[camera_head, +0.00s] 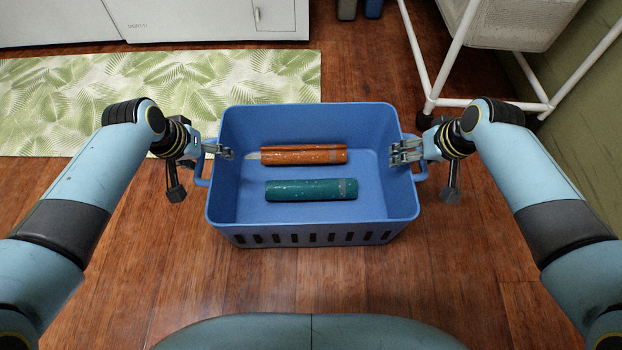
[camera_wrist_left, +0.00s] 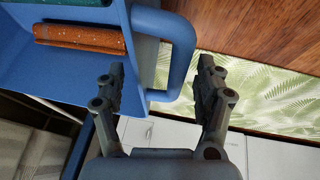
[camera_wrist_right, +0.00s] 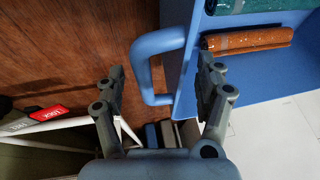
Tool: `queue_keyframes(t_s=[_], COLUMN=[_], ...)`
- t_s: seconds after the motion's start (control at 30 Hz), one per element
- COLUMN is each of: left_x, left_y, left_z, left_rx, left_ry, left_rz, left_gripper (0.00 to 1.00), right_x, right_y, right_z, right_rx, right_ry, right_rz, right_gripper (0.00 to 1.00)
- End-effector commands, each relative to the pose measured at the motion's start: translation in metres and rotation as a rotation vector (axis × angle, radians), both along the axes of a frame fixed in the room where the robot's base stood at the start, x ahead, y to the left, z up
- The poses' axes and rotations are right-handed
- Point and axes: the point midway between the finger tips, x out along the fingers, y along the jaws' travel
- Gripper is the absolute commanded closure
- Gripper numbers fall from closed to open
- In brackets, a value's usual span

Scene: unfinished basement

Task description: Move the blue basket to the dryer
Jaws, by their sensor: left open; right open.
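The blue basket (camera_head: 310,229) is in front of me in the head view, upright, with an orange rolled item (camera_head: 303,155) and a teal rolled item (camera_head: 311,190) lying inside. My left gripper (camera_head: 226,152) is open at the basket's left side; in the left wrist view the left handle (camera_wrist_left: 184,58) shows between its spread fingers. My right gripper (camera_head: 400,152) is open at the right side; in the right wrist view the right handle (camera_wrist_right: 143,70) shows between its fingers. White appliance fronts (camera_head: 200,22) stand at the back left; which is the dryer I cannot tell.
A leaf-patterned mat (camera_head: 60,100) lies on the wooden floor before the appliances, partly behind the basket. A white-framed rack (camera_head: 440,65) stands at the back right near a green wall (camera_head: 585,110). Bare floor (camera_head: 365,70) lies between mat and rack.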

Motion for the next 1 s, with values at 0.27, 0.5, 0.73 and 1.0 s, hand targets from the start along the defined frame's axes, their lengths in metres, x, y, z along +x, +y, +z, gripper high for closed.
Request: queue_keyframes(t_s=[0.27,0.5,0.73,1.0], left_x=[0.0025,0.0023,0.0021,0.0021], left_y=[-0.0013,-0.0012,-0.0012,-0.0015], left_z=[-0.0060,-0.0059,-0.0058,-0.0057], left_rx=[0.000,0.000,0.000,-0.001], left_ry=[0.000,0.000,0.000,0.001], left_rz=[0.000,0.000,0.000,0.000], left_gripper=[0.29,0.44,0.74,1.00], right_x=[0.0026,0.0025,0.0024,0.0025], right_y=[0.0016,0.0015,0.0015,0.0018], right_z=[-0.0059,-0.0056,-0.0055,-0.0054], right_rx=[0.000,0.000,0.000,0.001], right_ry=[-0.001,-0.001,-0.001,-0.001], right_rz=[0.001,0.000,0.000,0.000], right_gripper=[0.29,0.43,0.73,1.00])
